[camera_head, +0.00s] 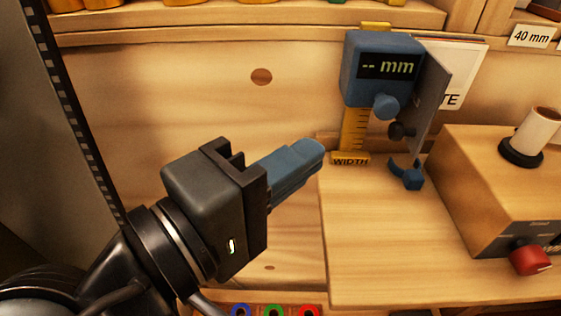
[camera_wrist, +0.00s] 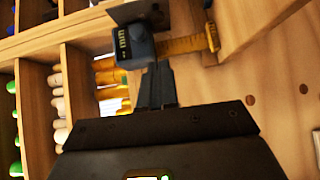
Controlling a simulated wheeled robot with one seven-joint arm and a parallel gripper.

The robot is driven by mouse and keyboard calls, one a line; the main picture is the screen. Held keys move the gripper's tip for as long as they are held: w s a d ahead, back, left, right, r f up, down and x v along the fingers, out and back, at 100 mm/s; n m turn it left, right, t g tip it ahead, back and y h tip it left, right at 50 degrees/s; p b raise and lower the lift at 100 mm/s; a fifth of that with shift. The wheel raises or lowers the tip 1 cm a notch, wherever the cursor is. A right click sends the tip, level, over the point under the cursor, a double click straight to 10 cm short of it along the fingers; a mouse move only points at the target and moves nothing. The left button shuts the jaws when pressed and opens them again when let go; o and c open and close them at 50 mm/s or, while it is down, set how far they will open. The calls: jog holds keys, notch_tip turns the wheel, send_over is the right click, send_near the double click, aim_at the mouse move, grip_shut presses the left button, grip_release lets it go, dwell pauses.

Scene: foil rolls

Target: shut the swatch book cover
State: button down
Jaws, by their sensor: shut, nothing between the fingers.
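I cannot make out a swatch book or its cover for certain in either view. My gripper (camera_head: 316,150) is shut and empty, its blue fingers together and pointing right and slightly up in the head view. In the wrist view the shut fingers (camera_wrist: 155,84) point up toward the blue gauge.
The blue gauge (camera_head: 382,70) stands on a yellow ruler (camera_head: 354,130), with a grey plate (camera_head: 428,95) at its right. A wooden box (camera_head: 500,170) with a red knob (camera_head: 530,260) is at right. Shelf compartments (camera_wrist: 40,85) hold coloured rolls. The worktop's front (camera_head: 390,250) is clear.

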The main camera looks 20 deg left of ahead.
jog(key=w+d+p, duration=0.1)
jog(key=w+d, duration=0.5)
jog(key=shift+d+f, duration=0.15)
jog(key=shift+d, duration=0.05)
jog(key=shift+s+p, duration=0.1)
jog(key=shift+p, duration=0.2)
